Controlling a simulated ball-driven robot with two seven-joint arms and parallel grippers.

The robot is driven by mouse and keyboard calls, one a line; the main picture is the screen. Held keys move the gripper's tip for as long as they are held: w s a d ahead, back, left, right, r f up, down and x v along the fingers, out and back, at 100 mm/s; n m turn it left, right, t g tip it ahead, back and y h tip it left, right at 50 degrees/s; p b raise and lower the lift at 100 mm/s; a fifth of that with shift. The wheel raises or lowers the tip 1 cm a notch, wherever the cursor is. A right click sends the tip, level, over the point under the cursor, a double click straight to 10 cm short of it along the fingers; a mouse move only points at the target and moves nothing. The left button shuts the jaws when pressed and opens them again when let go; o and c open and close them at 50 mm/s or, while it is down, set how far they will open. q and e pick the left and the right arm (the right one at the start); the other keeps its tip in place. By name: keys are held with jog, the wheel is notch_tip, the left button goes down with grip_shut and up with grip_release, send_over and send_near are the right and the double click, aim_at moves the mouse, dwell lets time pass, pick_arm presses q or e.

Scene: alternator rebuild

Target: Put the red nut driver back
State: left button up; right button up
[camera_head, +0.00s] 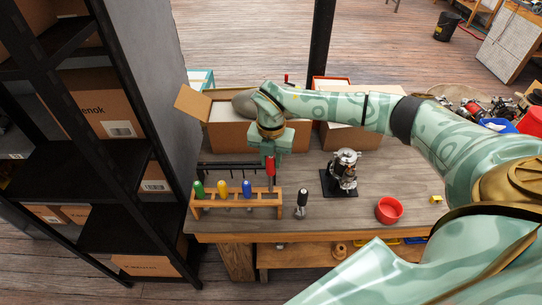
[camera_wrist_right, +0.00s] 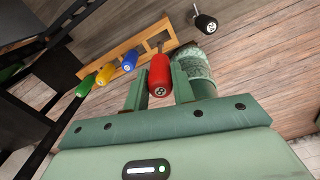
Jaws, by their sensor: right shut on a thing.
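The red nut driver (camera_head: 270,165) is upright at the right end of the wooden rack (camera_head: 262,202), its handle higher than the other handles. My right gripper (camera_head: 271,155) is shut on its red handle from above. In the right wrist view the red handle (camera_wrist_right: 159,75) sits between the two fingers (camera_wrist_right: 158,88), near the end of the rack (camera_wrist_right: 112,55). Its shaft reaches down to the rack in the head view, but I cannot tell whether the tip is in a slot. My left gripper is not in view.
Green (camera_head: 199,189), yellow (camera_head: 222,188) and blue (camera_head: 246,187) drivers stand in the rack. An alternator (camera_head: 345,168) and red bowl (camera_head: 389,210) are further right. Open boxes (camera_head: 228,137) stand behind.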

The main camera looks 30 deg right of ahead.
aim_at(271, 188)
dwell(0.3)
jog(key=shift+f+b, duration=0.85)
jog(key=shift+f, duration=0.9)
jog(key=shift+f+b, duration=0.9)
jog(key=shift+f, duration=0.85)
jog(key=shift+f+b, duration=0.75)
jog(key=shift+f, duration=1.1)
